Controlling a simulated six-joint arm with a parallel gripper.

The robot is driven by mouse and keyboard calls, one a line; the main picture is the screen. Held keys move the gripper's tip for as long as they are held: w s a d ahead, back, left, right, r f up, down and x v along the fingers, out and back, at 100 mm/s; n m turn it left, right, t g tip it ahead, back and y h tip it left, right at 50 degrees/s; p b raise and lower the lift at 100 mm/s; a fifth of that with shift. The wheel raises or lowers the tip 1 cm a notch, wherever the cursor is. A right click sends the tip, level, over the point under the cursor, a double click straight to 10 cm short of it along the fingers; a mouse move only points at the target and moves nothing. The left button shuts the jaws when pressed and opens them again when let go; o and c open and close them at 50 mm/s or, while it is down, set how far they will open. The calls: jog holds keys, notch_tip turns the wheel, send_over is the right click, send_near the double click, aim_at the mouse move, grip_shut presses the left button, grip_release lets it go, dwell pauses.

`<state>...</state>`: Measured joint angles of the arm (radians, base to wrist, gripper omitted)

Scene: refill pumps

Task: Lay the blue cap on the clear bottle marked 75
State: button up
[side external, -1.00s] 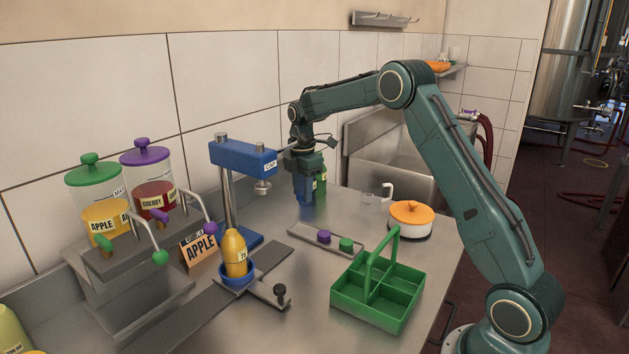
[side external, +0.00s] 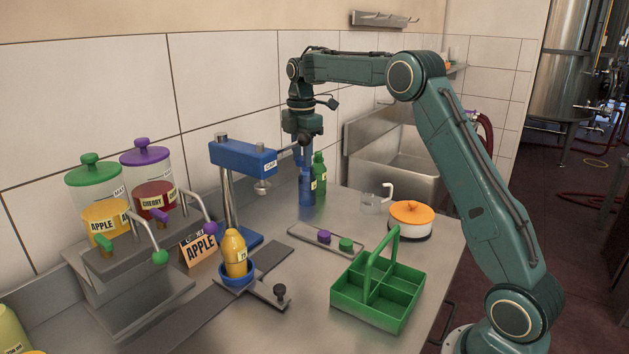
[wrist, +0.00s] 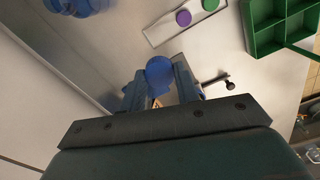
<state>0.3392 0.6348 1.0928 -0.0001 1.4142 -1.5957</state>
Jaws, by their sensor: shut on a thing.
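My gripper (wrist: 160,85) is shut on the blue cap (wrist: 159,70), which shows between the fingertips in the wrist view. In the side view my gripper (side external: 303,152) is raised above the counter, overlapping the blue bottle; the cap is hard to pick out there. A bottle filled with yellow juice (side external: 235,252) stands upright in a blue cup holder (side external: 238,279), left of and below my gripper in the picture. Its label is small and seems to read 75. I see no cap on its top.
A blue press (side external: 243,158) marked CAP stands behind the yellow bottle. Blue (side external: 306,190) and green (side external: 320,178) bottles stand at the back. A rack (side external: 310,236) holds purple and green caps.

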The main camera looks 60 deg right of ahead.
aim_at(300, 158)
dwell(0.3)
notch_tip(300, 158, up, 11)
jog(key=a, duration=0.3)
jog(key=w+a+n, duration=0.1)
jog(key=a, duration=0.3)
jog(key=a+n, duration=0.1)
jog(key=a, duration=0.3)
jog(key=shift+w+a+r, duration=0.15)
jog(key=shift+w+r, duration=0.15)
jog(key=shift+w, duration=0.1)
jog(key=s+a+n, duration=0.1)
jog(key=a+n, duration=0.2)
jog(key=a, duration=1)
notch_tip(300, 158, down, 11)
jog(key=shift+a, duration=0.15)
jog(key=shift+f, duration=0.2)
jog(key=shift+f, duration=1.4)
